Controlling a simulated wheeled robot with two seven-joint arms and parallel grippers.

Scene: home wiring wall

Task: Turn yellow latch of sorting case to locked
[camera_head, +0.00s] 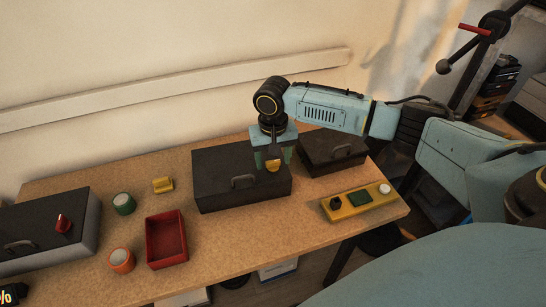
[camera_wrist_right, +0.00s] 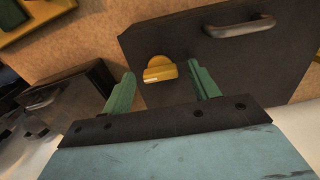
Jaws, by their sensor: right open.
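The dark sorting case (camera_head: 222,190) stands at the middle of the wooden table with a grey handle (camera_head: 243,182) on its lid. It also shows in the right wrist view (camera_wrist_right: 250,70). The yellow latch (camera_head: 272,166) sits on the case top, near its right end. In the right wrist view the latch (camera_wrist_right: 160,69) lies between the green fingers, apart from both. My right gripper (camera_head: 272,160) is open and points down over the latch; in the right wrist view its fingertips (camera_wrist_right: 160,80) stand either side of it. My left gripper is not in view.
A second dark case (camera_head: 333,150) stands close to the right of the gripper. A yellow panel with knobs (camera_head: 358,201) lies at the front right. A red tray (camera_head: 166,238), green and orange round items, a yellow block (camera_head: 162,185) and a case with a red knob (camera_head: 60,240) are left.

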